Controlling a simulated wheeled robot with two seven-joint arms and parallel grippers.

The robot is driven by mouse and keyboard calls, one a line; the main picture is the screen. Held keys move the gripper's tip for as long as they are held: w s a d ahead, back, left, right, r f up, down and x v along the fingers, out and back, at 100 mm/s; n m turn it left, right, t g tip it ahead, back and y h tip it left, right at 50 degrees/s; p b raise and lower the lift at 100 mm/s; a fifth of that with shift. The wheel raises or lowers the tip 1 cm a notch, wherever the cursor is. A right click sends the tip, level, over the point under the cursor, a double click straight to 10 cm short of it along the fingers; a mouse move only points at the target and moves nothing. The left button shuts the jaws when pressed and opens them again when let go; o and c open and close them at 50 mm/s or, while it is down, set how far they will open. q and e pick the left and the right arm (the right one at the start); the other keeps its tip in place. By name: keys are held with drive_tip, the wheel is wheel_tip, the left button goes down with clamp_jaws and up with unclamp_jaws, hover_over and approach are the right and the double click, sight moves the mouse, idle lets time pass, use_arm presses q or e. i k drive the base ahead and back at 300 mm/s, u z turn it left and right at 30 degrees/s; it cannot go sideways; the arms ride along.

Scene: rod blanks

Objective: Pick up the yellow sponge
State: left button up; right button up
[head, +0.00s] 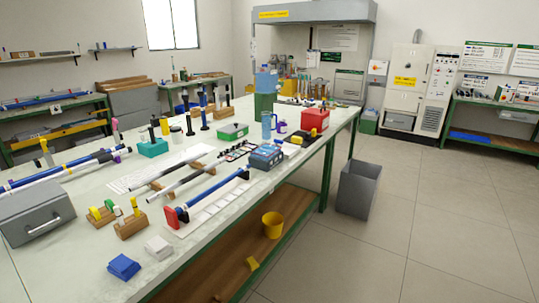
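A small flat yellow piece (253,264), which may be the yellow sponge, lies on the brown lower shelf under the workbench, near the yellow bucket (272,226). It is too small to tell whether it is a sponge or a cloth. Another small yellow item (297,140) lies on the bench top beside dark objects, left of the red box (315,121); I cannot tell what it is. Neither of my grippers is in the head view.
The long workbench (205,246) carries rods on wooden blocks, a grey metal box (38,213), a blue cloth-like piece (123,266) and a white one (158,246) near its front. A grey bin (358,190) stands on the floor at its right. The tiled floor (430,220) farther right is clear.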

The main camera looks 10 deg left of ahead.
sight(295, 140)
drive_tip(key=k, duration=0.65)
drive_tip(key=z, duration=0.75)
drive_tip(key=i, duration=1.5)
drive_tip(key=z, duration=0.5)
drive_tip(key=i, duration=1.5)
drive_tip(key=u, duration=1.3)
drive_tip(key=i, duration=0.9)
drive_tip(key=u, duration=1.2)
drive_tip(key=i, duration=0.2)
drive_tip(key=u, duration=0.15)
